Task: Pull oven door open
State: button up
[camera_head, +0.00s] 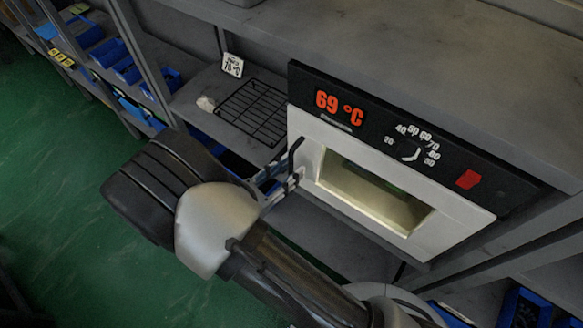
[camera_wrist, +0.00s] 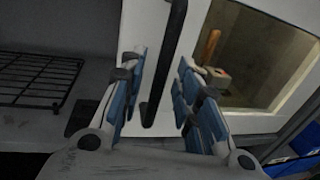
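The oven (camera_head: 390,160) stands on a shelf, with a white door (camera_head: 308,155) that looks closed and a window in it. A black vertical handle (camera_head: 296,150) is at the door's left side; in the wrist view the handle (camera_wrist: 173,50) runs down between my fingers. My gripper (camera_head: 285,180) is at the handle. In the wrist view my gripper (camera_wrist: 162,62) is open, with one blue-padded finger on each side of the handle and a gap visible on both sides. An object with a wooden-looking handle (camera_wrist: 212,46) shows through the window.
The black panel shows 69 °C on its display (camera_head: 339,107), a dial (camera_head: 410,150) and a red switch (camera_head: 468,179). A wire rack (camera_head: 252,112) and a small sign (camera_head: 232,65) are on the shelf left of the oven. Blue bins (camera_head: 110,52) fill shelves further left. Green floor (camera_head: 60,200) is open there.

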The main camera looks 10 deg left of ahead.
jog(key=shift+w+d, duration=0.4)
jog(key=shift+w, duration=0.15)
jog(key=shift+c, duration=0.5)
grip_shut()
